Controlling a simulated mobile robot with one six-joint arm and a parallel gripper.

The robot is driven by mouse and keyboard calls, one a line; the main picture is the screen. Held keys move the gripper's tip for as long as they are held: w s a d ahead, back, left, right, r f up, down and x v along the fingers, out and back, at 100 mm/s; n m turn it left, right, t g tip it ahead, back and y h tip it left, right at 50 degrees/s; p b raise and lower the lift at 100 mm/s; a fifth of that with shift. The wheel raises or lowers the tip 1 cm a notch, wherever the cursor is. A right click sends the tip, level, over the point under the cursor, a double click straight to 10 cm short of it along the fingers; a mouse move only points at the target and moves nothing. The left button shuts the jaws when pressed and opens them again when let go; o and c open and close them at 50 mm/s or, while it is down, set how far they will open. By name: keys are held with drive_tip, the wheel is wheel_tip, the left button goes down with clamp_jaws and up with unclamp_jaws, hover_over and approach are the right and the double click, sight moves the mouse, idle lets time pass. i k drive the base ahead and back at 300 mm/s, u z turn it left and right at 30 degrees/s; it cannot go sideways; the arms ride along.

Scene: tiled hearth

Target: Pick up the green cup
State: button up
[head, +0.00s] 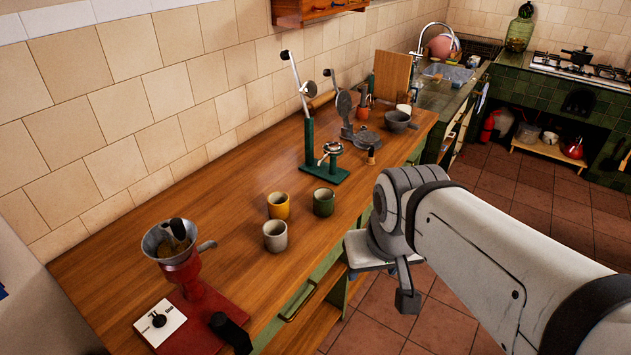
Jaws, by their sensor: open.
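The green cup (324,202) stands upright on the wooden counter, near its front edge. It is right of a yellow cup (278,206) and beyond a pale grey cup (275,236). My gripper (392,283) is at the end of my arm, in front of the counter and to the right of the green cup. It is apart from the cup and holds nothing that I can see. Its jaws are partly hidden by its own body.
A green lever press (322,172) stands just behind the green cup. A red grinder (185,270) with a metal funnel is at the near left of the wooden counter (120,255). A grey bowl (398,120) and a cutting board (391,75) are farther back. Tiled floor lies right of the counter.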

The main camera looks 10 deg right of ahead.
sight(324, 203)
drive_tip(key=u, duration=0.05)
drive_tip(key=k, duration=1.1)
drive_tip(key=z, duration=0.8)
drive_tip(key=i, duration=1.4)
drive_tip(key=u, duration=0.4)
drive_tip(key=i, duration=0.95)
drive_tip(key=u, duration=0.8)
